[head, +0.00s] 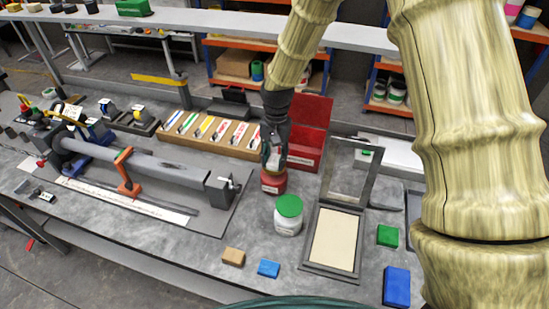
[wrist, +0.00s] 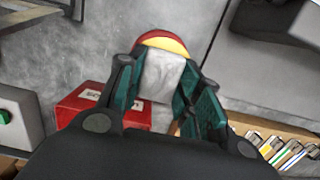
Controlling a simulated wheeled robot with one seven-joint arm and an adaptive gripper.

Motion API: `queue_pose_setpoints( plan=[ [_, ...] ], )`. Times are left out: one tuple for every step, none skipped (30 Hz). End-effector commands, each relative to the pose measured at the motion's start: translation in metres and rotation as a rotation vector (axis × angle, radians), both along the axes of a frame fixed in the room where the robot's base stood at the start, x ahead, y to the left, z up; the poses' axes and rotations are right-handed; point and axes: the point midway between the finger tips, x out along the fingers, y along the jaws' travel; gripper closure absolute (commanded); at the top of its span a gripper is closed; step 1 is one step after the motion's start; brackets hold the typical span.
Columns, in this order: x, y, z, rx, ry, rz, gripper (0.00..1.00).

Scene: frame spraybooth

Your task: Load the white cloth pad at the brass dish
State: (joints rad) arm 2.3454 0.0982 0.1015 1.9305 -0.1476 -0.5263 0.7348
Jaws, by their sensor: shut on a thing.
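My gripper (head: 274,158) is shut on the white cloth pad and points down over the bench. In the wrist view the pad (wrist: 163,76) shows as a pale grey-white block between the fingers (wrist: 160,95). Just beyond the pad's end is a red can (head: 272,184) with a yellow brass dish (wrist: 172,44) on top. The pad overlaps the dish in the wrist view. In the head view the pad sits right above the can. I cannot tell whether pad and dish touch. My gripper and the pad hide most of the dish.
A white jar with a green lid (head: 288,215) stands close by, front right of the can. Small coloured blocks (head: 269,268) lie in front.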

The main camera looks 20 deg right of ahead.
Motion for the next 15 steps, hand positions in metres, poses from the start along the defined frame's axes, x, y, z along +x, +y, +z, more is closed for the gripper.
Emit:
queue_pose_setpoints(
  plan=[
    [0.000,0.000,0.006,0.000,0.000,0.000,0.84],
    [0.000,0.000,0.008,0.000,0.000,0.000,0.84],
    [0.000,0.000,0.010,0.000,0.000,0.000,0.84],
    [0.000,0.000,0.012,0.000,0.000,0.000,0.84],
    [0.000,0.000,0.014,0.000,0.000,0.000,0.84],
    [0.000,0.000,0.017,0.000,0.000,0.000,0.84],
    [0.000,0.000,0.018,0.000,0.000,0.000,0.84],
    [0.000,0.000,0.020,0.000,0.000,0.000,0.84],
    [0.000,0.000,0.023,0.000,-0.001,0.001,0.84],
    [0.000,0.000,0.024,0.000,-0.001,0.001,0.84],
    [0.000,0.000,0.026,0.000,-0.001,0.001,0.84],
    [0.000,0.000,0.029,0.000,-0.001,0.001,0.84],
    [0.000,0.000,0.030,0.000,-0.001,0.002,0.84],
    [0.000,0.000,0.032,0.000,-0.001,0.002,0.84],
    [0.000,0.000,0.035,0.000,-0.001,0.002,0.84]
  ],
)
